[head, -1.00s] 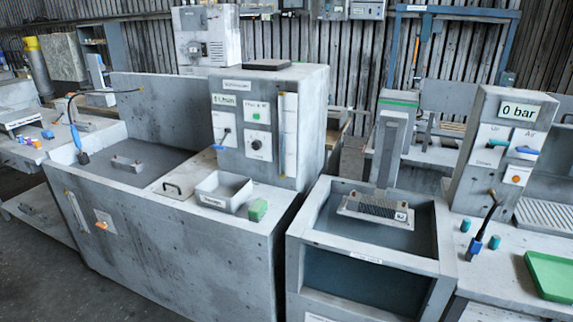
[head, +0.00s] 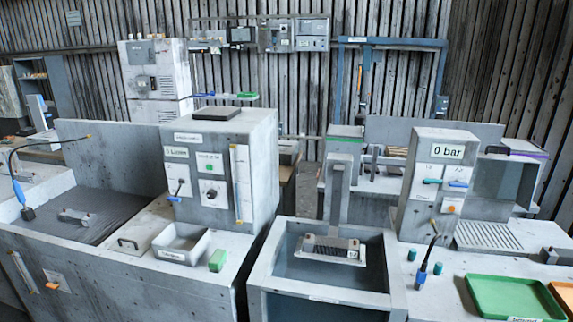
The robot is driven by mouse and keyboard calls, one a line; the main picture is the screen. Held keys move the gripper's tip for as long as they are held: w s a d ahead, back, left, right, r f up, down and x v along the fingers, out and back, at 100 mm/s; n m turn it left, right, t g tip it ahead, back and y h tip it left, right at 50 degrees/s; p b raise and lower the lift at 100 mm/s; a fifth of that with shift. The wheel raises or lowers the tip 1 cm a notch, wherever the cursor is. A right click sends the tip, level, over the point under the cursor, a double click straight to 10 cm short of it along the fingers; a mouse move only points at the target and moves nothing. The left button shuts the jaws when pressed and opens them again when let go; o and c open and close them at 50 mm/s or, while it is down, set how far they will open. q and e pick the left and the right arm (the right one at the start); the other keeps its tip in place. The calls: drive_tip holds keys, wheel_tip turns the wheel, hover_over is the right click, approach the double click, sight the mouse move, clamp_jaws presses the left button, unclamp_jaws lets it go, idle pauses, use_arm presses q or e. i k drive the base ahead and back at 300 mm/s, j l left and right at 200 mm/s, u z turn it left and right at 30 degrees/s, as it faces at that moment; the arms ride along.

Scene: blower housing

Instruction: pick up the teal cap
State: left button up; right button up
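Two small teal caps stand on the grey bench at the right. One teal cap (head: 412,254) is at the foot of the grey "0 bar" unit. The other teal cap (head: 438,268) is a little nearer and to the right, beside a blue-handled nozzle with a dark, bent stem (head: 422,276). I cannot tell which one the task means. Neither of my grippers is in the head view, so whether they are open or shut is not shown.
The "0 bar" unit (head: 428,205) rises behind the caps. A green tray (head: 505,297) lies right of them, with an orange tray (head: 567,294) beside it. An open grey basin (head: 300,270) is to the left. A green block (head: 217,260) sits further left.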

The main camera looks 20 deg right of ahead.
sight(439, 267)
drive_tip(key=k+l+z, duration=0.1)
drive_tip(key=z, duration=1.45)
drive_tip(key=i+l, duration=0.05)
